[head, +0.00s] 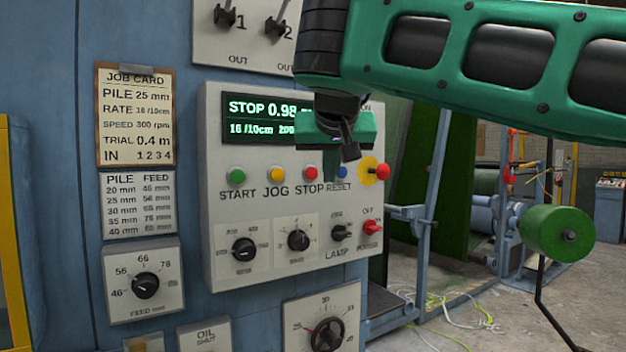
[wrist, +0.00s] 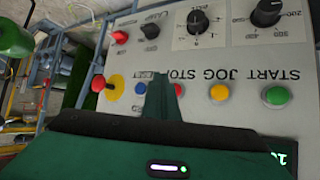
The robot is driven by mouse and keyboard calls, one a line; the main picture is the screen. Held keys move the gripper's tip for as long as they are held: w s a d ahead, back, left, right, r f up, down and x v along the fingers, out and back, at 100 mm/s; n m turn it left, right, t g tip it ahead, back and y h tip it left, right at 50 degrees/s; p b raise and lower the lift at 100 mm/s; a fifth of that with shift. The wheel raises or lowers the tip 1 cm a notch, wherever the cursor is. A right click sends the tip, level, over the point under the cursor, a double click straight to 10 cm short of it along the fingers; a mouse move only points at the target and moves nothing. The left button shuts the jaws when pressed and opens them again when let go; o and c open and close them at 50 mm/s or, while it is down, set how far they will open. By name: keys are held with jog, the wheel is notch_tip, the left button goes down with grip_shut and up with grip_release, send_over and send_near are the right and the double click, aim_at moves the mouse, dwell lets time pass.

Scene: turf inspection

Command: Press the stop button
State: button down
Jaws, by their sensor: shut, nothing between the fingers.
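The red stop button (head: 310,174) sits on the pale control panel above the label STOP, between the yellow JOG button (head: 277,174) and the blue RESET button (head: 342,173). In the wrist view, which shows the panel upside down, the stop button (wrist: 179,90) is partly hidden by my fingers. My gripper (head: 331,178) is shut and empty, in front of the panel. Its tips (wrist: 161,78) appear between the stop and RESET buttons. I cannot tell how far they are from the panel face.
A green START button (head: 237,176) is at the left of the row. A red mushroom button (head: 383,171) on a yellow disc is at the right. Knobs, including a black one (head: 244,249), sit below. The lit display (head: 250,107) is partly covered by my gripper.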

jog(key=shift+s+d, duration=0.5)
jog(key=shift+s, duration=0.25)
jog(key=s+d+f+m+g+h, duration=0.1)
jog(key=s+d+f+g, duration=0.1)
jog(key=d+f, duration=0.65)
jog(key=s+d+f+m+g+h, duration=0.15)
jog(key=d+f, duration=0.35)
jog(key=d, duration=0.7)
jog(key=s+d+f+m+g+h, duration=0.1)
jog(key=s+d+f+g, duration=0.15)
jog(key=d+f, duration=0.55)
jog(key=s+d+f+m+g, duration=0.1)
jog(key=s+d+f, duration=0.4)
jog(key=s+d, duration=0.15)
jog(key=s+d+f+m+g, duration=0.1)
jog(key=s+d+f+g, duration=0.1)
jog(key=s+d+f, duration=0.5)
jog(key=s+a+f+m+g+y, duration=0.1)
jog(key=s+f, duration=0.3)
jog(key=s, duration=0.3)
jog(key=s+a+f+y, duration=0.1)
jog(key=s+f+y, duration=0.1)
jog(key=s, duration=0.5)
jog(key=shift+s+a+f+m+g, duration=0.3)
jog(key=shift+a+f+m+g, duration=0.1)
jog(key=shift+f, duration=0.5)
